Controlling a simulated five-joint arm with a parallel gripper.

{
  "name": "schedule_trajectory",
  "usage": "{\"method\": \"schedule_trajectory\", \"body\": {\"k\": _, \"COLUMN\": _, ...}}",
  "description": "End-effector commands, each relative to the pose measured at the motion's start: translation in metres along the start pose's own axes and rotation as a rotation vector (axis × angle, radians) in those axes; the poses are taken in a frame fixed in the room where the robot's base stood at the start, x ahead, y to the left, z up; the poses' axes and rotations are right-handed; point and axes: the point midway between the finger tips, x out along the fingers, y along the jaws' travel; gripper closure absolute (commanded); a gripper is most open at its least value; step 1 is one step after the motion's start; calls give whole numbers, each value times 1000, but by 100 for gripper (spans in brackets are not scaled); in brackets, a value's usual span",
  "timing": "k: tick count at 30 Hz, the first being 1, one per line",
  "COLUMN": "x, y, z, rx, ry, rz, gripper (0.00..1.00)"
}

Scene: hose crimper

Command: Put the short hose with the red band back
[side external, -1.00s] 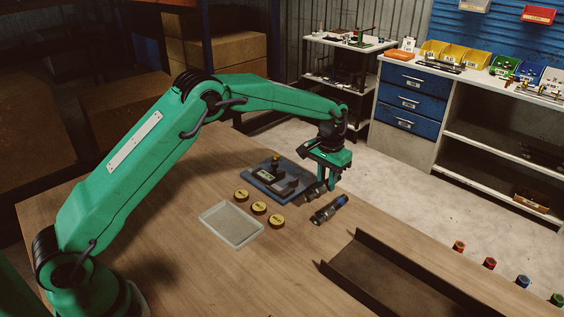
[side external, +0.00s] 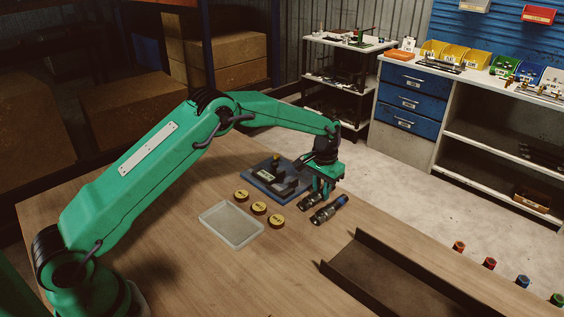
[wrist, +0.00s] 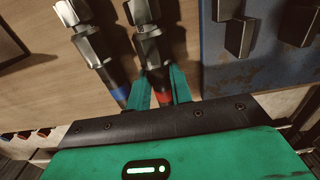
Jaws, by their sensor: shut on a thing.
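The short hose with the red band (wrist: 162,98) is in my gripper, its red end between the two green fingers in the wrist view. Its dark body with metal fittings (wrist: 147,47) points away from the gripper. In the side view this hose (side external: 310,201) is at or very near the table top, beside the blue-banded hose (side external: 328,210) and roughly parallel to it. My gripper (side external: 322,188) is over the far end of the red-banded hose and covers its band there. The blue-banded hose (wrist: 100,58) lies just left in the wrist view, outside the fingers.
A blue-based fixture (side external: 262,186) stands close to the gripper, left of it in the side view. Several yellow-topped round pieces (side external: 259,208) and a clear tray (side external: 231,226) lie nearer. A dark channel (side external: 375,270) is at the front right. Bare table lies between.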

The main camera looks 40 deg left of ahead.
Motion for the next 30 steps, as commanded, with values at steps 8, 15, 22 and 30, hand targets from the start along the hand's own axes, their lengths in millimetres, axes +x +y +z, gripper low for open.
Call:
{"method": "schedule_trajectory", "body": {"k": 8, "x": 0, "y": 0, "z": 0, "rx": 0, "ry": 2, "rz": 0, "gripper": 100}}
{"method": "schedule_trajectory", "body": {"k": 15, "x": 3, "y": 0, "z": 0, "rx": 0, "ry": 1, "rz": 0, "gripper": 61}}
{"method": "schedule_trajectory", "body": {"k": 22, "x": 3, "y": 0, "z": 0, "rx": 0, "ry": 1, "rz": 0, "gripper": 57}}
{"method": "schedule_trajectory", "body": {"k": 30, "x": -3, "y": 0, "z": 0, "rx": 0, "ry": 1, "rz": 0, "gripper": 57}}
